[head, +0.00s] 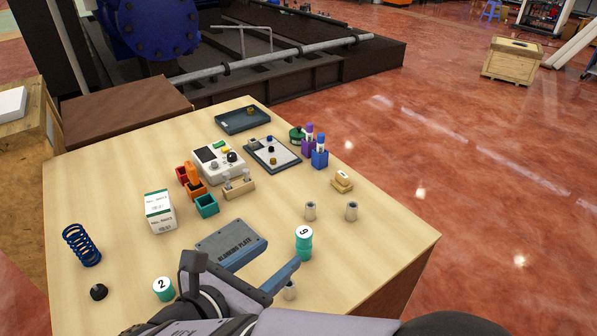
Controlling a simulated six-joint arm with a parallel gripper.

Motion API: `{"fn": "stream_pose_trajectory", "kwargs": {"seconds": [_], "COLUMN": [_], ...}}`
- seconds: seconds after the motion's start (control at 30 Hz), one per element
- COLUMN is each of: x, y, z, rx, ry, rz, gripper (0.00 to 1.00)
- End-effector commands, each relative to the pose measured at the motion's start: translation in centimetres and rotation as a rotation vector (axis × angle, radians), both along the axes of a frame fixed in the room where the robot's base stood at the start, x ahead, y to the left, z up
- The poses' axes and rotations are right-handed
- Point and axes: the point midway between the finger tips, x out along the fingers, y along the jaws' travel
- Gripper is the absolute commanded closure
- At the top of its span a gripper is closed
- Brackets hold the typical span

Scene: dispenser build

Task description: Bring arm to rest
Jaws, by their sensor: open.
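My gripper (244,261) is at the bottom middle of the head view, low over the near part of the table, its fingers spread apart with nothing seen held between them. My arm runs out of the bottom edge. The grey alignment plate (232,240) lies just beyond the gripper and is partly hidden by it. A teal cylinder marked 9 (304,243) stands close to the right finger. A white-topped teal piece marked 2 (163,288) is left of the gripper.
A blue spring (82,245), black knob (98,292) and white box (160,211) stand on the left. Trays, bins and bottles (320,153) fill the back. The right front corner is clear.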

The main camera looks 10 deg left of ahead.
Motion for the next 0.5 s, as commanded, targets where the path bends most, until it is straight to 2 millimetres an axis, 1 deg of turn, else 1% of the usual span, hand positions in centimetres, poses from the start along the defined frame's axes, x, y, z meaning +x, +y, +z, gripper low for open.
{"fn": "stream_pose_trajectory", "kwargs": {"seconds": [0.07,0.13,0.17,0.23,0.37,0.4,0.47,0.5], "x": [0.3,0.8,1.0,1.6,2.5,2.5,2.3,2.0], "y": [-0.5,-1.6,-2.2,-4.0,-8.6,-10.1,-12.5,-14.0], "z": [0.0,-0.1,-0.2,-0.5,-1.8,-2.4,-3.4,-4.2], "rx": [0.016,0.047,0.065,0.126,0.291,0.351,0.448,0.512], "ry": [0.008,0.026,0.036,0.064,0.125,0.142,0.162,0.170], "rz": [-0.021,-0.061,-0.085,-0.162,-0.377,-0.462,-0.598,-0.693], "gripper": [0.53,0.53,0.53,0.53,0.53,0.53,0.53,0.53]}}
